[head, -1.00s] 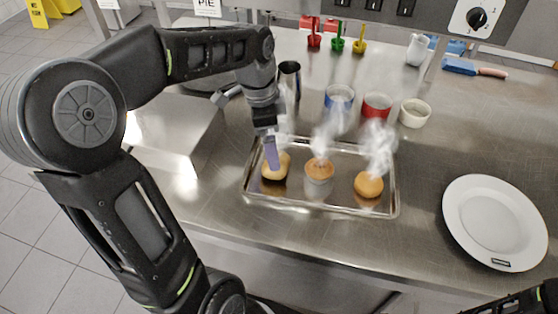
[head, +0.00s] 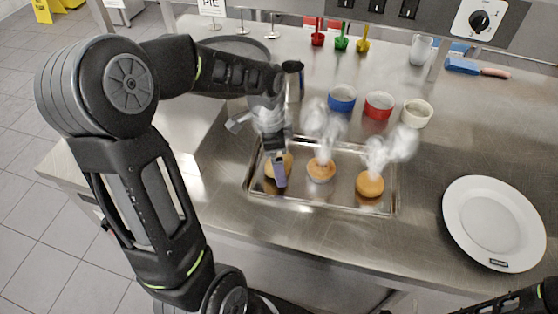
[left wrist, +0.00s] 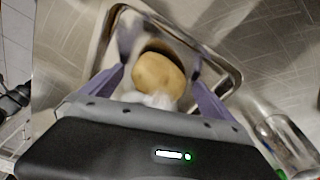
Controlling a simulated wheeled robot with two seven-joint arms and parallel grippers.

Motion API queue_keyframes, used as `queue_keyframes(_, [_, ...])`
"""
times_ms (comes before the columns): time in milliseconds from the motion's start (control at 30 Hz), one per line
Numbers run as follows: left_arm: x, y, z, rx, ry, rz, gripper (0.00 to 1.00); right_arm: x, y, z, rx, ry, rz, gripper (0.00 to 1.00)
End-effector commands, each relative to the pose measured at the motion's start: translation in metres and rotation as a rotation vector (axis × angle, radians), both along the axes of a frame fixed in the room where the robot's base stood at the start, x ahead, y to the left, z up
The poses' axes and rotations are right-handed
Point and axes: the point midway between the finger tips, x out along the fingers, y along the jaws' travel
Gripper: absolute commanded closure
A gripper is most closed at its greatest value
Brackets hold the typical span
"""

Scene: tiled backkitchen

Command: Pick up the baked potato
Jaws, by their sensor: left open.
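The baked potato (head: 269,167) is a tan, rounded lump at the left end of a shallow metal tray (head: 320,208). In the left wrist view the potato (left wrist: 158,76) lies between the two purple fingers. My left gripper (head: 281,172) is over the left end of the tray, with its fingers partly hiding the potato in the head view. The fingers in the left wrist view (left wrist: 160,75) are spread apart, with a gap showing around the potato. My right arm shows only at the bottom right edge of the head view; its gripper cannot be made out.
Two other steaming baked items, a middle one (head: 321,169) and a right one (head: 370,184), sit on the tray. A white plate (head: 494,222) lies at the right. Blue (head: 341,99), red (head: 379,106) and cream (head: 417,113) bowls stand behind. The counter between tray and plate is clear.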

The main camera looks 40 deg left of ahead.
Motion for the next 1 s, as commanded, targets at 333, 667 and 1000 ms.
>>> queue_keyframes(333, [0.0006, -0.0006, -0.0085, 0.001, -0.001, 0.0, 0.01, -0.0003, -0.0001, 0.0007, -0.001, 0.001, -0.001, 0.64])
queue_keyframes(667, [0.0006, -0.0006, -0.0081, 0.001, -0.001, -0.001, 0.01, -0.0002, 0.0, 0.0007, 0.0, 0.0, 0.0, 0.64])
queue_keyframes(1000, [0.0006, -0.0006, -0.0081, 0.001, -0.001, -0.001, 0.27, -0.0002, -0.0001, 0.0008, 0.0, 0.0, 0.0, 0.64])
